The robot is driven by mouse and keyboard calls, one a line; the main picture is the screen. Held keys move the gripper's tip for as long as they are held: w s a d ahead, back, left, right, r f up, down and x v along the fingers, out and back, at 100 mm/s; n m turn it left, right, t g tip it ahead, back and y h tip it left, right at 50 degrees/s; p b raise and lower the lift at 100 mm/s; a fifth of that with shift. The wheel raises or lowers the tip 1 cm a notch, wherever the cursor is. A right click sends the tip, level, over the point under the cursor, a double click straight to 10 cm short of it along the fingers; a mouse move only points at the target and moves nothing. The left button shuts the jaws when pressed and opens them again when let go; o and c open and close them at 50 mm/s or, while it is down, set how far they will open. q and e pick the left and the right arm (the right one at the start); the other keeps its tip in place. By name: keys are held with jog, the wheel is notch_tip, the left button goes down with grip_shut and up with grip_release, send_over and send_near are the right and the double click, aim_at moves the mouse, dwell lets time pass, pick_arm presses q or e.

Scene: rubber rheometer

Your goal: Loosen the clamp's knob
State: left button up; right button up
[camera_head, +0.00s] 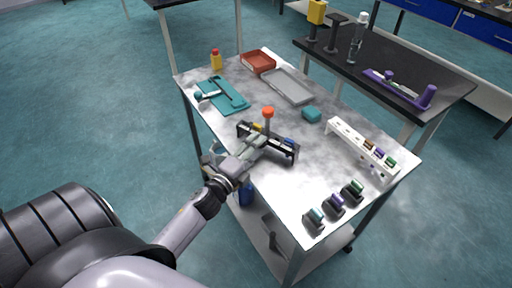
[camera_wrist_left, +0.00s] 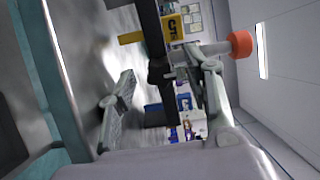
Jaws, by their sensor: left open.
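The clamp's orange knob (camera_head: 268,112) stands on a grey stem above a black clamp body (camera_head: 283,150) near the left edge of the metal table. In the left wrist view the knob (camera_wrist_left: 240,44) is at the upper right, beyond one finger, and the black body (camera_wrist_left: 153,45) crosses the upper middle. My left gripper (camera_head: 254,142) is at the clamp's near side, below the knob. In the left wrist view its fingers (camera_wrist_left: 165,80) are spread, with part of the clamp between or behind them; contact is unclear. My right gripper is not in view.
Several dark holders line the near-right edge. A black table (camera_head: 440,92) stands behind.

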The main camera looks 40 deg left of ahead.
pick_arm(q)
jog(key=s, duration=1.1)
jog(key=shift+s, duration=0.35)
